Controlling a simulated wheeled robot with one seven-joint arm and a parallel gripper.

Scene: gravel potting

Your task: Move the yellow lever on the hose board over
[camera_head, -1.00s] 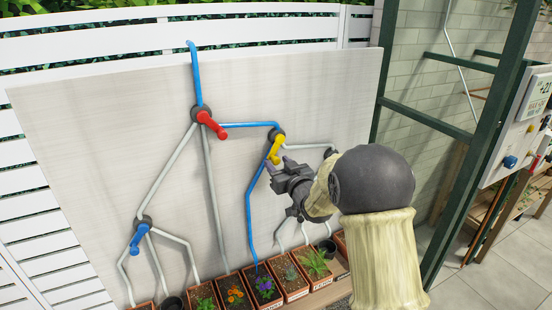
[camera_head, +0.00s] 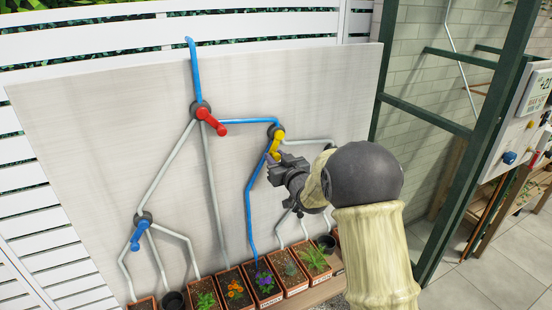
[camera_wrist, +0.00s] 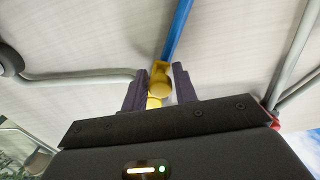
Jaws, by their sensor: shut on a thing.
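The yellow lever (camera_head: 276,146) sits on a dark round valve at the upper right of the hose board (camera_head: 110,150). It points down and slightly left in the head view. My gripper (camera_head: 274,160) is at its lower end, with the jaws shut on it. In the wrist view the yellow lever (camera_wrist: 159,84) stands between the two dark fingers of my gripper (camera_wrist: 160,88). The fingers and the palm hide the lever's lower part there.
A red lever (camera_head: 211,122) is at the upper middle of the board and a blue lever (camera_head: 139,235) at the lower left. Blue and grey pipes run between the valves. Several planted pots (camera_head: 236,290) stand along the board's foot. A green metal frame (camera_head: 462,165) rises at the right.

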